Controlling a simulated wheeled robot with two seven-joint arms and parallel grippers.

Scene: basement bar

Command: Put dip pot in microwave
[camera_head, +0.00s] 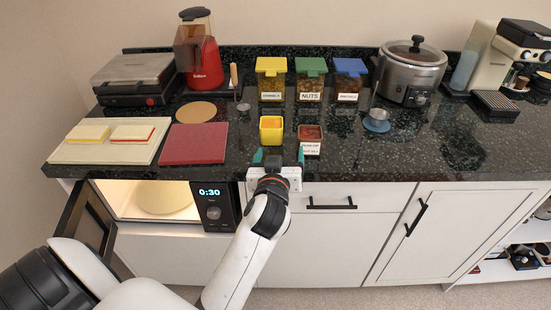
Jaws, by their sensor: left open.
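A small yellow square pot (271,130) with orange contents stands upright near the counter's front edge and looks like the dip pot. A second small pot (310,134), with dark red contents and a white label too small to read, stands just right of it. My left gripper (279,157) is open and empty at the counter's front edge, its teal fingertips apart, just in front of the yellow pot. The microwave (213,205) is built in below the counter at left. Its door (87,225) is open, the inside is lit, and a round plate (164,198) shows within. My right gripper is out of view.
Labelled jars with yellow (271,66), green (311,67) and blue (350,67) lids stand behind the pots. Cutting boards (195,143), a red popcorn machine (199,60) and a grill (135,80) are left; a slow cooker (409,72) is right.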

